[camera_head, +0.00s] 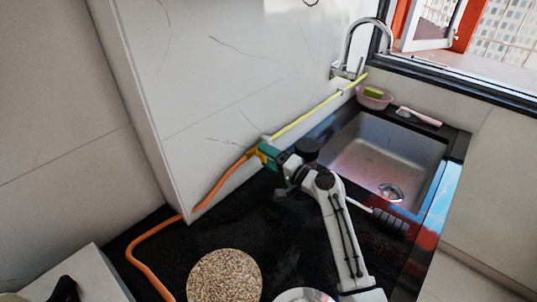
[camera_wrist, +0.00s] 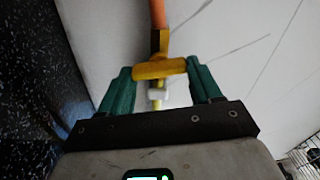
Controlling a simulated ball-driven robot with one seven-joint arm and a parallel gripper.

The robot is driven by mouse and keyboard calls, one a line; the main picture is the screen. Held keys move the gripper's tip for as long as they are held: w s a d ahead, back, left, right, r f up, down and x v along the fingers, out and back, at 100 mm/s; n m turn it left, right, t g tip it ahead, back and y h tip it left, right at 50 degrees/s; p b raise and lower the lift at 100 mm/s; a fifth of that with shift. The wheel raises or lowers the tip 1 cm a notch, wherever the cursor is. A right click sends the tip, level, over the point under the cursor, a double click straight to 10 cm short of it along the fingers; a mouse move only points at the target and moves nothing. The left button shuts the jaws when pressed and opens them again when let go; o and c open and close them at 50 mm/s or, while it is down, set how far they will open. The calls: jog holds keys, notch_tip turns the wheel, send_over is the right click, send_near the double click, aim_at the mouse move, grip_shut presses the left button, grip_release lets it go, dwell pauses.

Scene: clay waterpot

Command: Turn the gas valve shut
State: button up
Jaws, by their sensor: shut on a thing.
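The gas valve (camera_head: 252,152) sits on the white wall, where an orange hose (camera_head: 215,188) meets a thin yellow pipe (camera_head: 310,115). In the wrist view its yellow handle (camera_wrist: 158,69) lies crosswise between the green fingertips, and the orange hose runs up from the valve body. My gripper (camera_wrist: 159,72) is shut on the handle, one finger at each end. In the head view my gripper (camera_head: 266,154) reaches the valve from the right and hides part of it.
A sink (camera_head: 385,155) with a tall faucet (camera_head: 362,28) lies to the right. A pink bowl (camera_head: 375,102) and a brush (camera_head: 418,117) stand behind it. A round speckled mat (camera_head: 225,277) lies on the black counter. The counter left of my arm is mostly clear.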

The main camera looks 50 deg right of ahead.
jog(key=shift+w+a+m+p, duration=0.1)
jog(key=shift+a+m+p, duration=0.1)
jog(key=shift+m, duration=0.4)
jog(key=shift+a+m+p, duration=0.1)
jog(key=shift+m+p, duration=0.1)
jog(key=shift+m, duration=0.4)
jog(key=o, duration=1)
jog(key=shift+a+r, duration=0.15)
jog(key=shift+r, duration=0.05)
jog(key=shift+o, duration=0.3)
jog(key=shift+d+f, duration=0.15)
jog(key=shift+d, duration=0.1)
jog(key=s+b, duration=0.1)
jog(key=s, duration=1)
jog(key=shift+b, duration=0.3)
